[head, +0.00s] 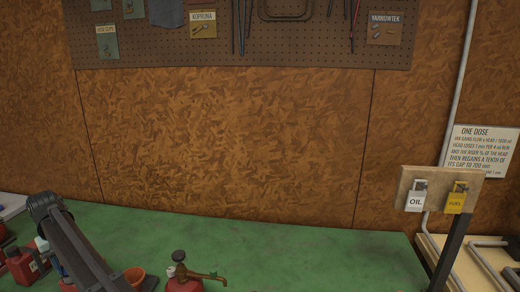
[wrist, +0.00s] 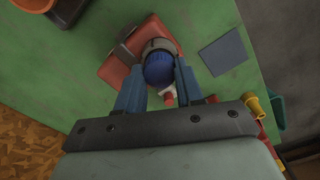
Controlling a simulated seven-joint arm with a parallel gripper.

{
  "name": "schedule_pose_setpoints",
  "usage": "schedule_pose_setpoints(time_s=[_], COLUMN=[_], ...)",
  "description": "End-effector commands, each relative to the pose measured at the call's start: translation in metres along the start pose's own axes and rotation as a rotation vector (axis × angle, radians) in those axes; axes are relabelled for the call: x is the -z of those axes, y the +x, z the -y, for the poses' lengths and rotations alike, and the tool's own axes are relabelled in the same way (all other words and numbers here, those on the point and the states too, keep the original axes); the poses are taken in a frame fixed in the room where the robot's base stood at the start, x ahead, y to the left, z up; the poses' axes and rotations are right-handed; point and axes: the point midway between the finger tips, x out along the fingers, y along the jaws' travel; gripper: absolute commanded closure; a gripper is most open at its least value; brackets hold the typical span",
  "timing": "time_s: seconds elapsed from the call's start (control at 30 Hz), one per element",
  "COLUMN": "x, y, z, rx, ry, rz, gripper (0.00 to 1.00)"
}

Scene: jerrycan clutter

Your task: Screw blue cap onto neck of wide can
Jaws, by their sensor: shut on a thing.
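In the wrist view, my gripper (wrist: 158,72) is shut on the blue cap (wrist: 159,69), with one finger on each side of it. A red can (wrist: 117,66) with broad flat shoulders lies below, and a grey collar (wrist: 161,45) shows just past the cap's far edge. The cap overlaps this collar in the picture; I cannot tell whether it rests on the neck or hangs just above it. A dark handle-like bar (wrist: 124,55) lies beside the collar. The fingers hide part of the can. In the head view the gripper and cap are out of sight.
A flat blue-grey square (wrist: 222,52) lies right of the can on the green table (head: 300,245). A teal container (wrist: 276,108) and a yellow part (wrist: 252,106) are at the right.

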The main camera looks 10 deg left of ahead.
Motion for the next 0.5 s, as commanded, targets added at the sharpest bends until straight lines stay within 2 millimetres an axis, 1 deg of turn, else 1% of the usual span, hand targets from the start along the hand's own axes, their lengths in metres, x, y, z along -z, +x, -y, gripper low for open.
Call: schedule_pose_setpoints(time_s=[0.1, 0.23, 0.33, 0.5], x=[0.0001, 0.0002, 0.0002, 0.0002], y=[-0.0002, -0.0001, -0.0001, -0.0002], z=[0.0, 0.0, -0.0001, -0.0001], rx=[0.0, 0.0, 0.0, 0.0], ry=[0.117, 0.218, 0.259, 0.27], rz=[0.0, 0.0, -0.001, -0.001], gripper=[0.9, 0.9, 0.9, 0.9])
